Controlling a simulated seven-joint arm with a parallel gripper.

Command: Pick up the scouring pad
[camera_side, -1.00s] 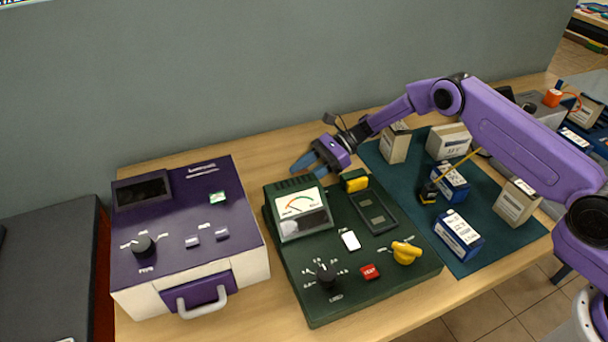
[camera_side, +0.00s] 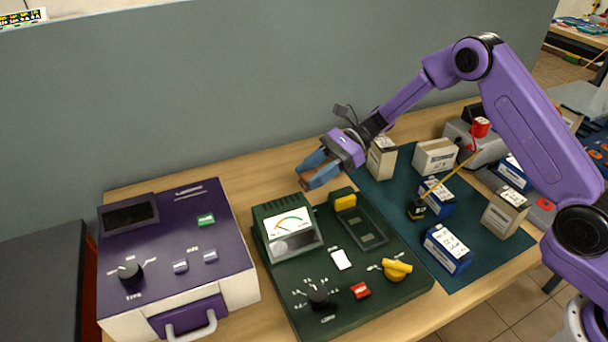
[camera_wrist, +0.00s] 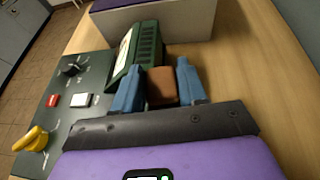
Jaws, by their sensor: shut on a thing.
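The scouring pad (camera_wrist: 161,86) is a brown block held between the two blue fingers of my gripper (camera_wrist: 158,88) in the wrist view. In the side view my gripper (camera_side: 312,174) is shut on the pad (camera_side: 306,183), whose brown edge shows between the fingers. The gripper is above the wooden table behind the green tester, and the pad looks raised off the tabletop. Part of the pad is hidden by the fingers.
The green tester (camera_side: 357,309) with a meter, dials and yellow knob stands just in front of my gripper. A purple and white device (camera_side: 175,245) is at left. Several boxes stand on a dark green mat (camera_side: 390,185) at right. A grey wall (camera_side: 230,90) rises behind.

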